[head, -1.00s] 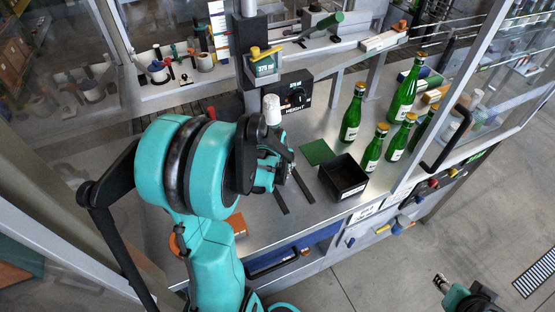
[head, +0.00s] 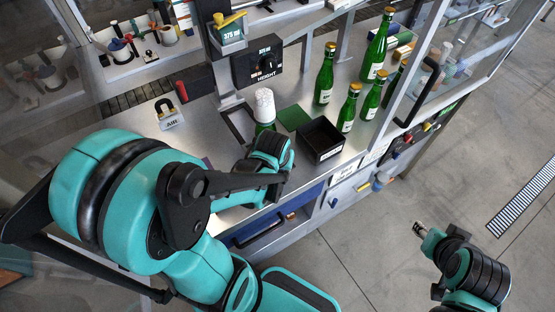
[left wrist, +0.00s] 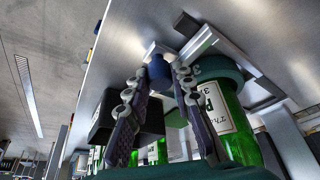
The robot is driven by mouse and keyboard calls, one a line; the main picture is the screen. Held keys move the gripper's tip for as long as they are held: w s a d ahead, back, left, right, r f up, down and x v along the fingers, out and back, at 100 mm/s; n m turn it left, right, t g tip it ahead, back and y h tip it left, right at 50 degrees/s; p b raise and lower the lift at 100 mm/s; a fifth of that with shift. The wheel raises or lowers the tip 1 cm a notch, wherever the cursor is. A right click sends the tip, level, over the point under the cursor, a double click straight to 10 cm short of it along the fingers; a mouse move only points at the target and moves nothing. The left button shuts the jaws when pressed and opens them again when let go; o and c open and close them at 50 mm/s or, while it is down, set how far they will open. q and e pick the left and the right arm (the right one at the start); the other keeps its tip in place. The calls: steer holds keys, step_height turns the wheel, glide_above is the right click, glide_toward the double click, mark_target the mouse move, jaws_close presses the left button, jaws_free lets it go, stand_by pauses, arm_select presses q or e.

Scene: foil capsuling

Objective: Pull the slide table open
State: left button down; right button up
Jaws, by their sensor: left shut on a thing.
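The slide table shows as a grey bracket (left wrist: 205,42) with a blue knob (left wrist: 158,68) in the left wrist view. My left gripper (left wrist: 151,92) is shut on the blue knob, one finger on each side. A green bottle (left wrist: 238,140) stands in a teal ring holder beside the fingers. In the head view this bottle carries a white cap (head: 264,103), and dark rails (head: 238,118) show behind it. My left wrist hides the knob and fingertips there. My right gripper (head: 420,229) is over the floor at lower right, away from the bench, its jaw opening unclear.
A black box (head: 320,140) stands close right of the bottle, with a green mat (head: 293,117) behind it. Several green bottles (head: 325,75) stand further right. The height dial unit (head: 258,62) is behind. A lock labelled AIR (head: 170,118) sits at left.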

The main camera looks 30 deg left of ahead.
stand_by(0.4)
arm_select(q)
steer(key=c, duration=1.3)
jaws_free()
steer(key=shift+s+r, duration=0.1)
steer(key=shift+r, duration=0.05)
steer(key=v, duration=0.7)
steer(key=shift+r, duration=0.35)
steer(key=shift+s+d, duration=0.1)
steer(key=shift+d, duration=0.05)
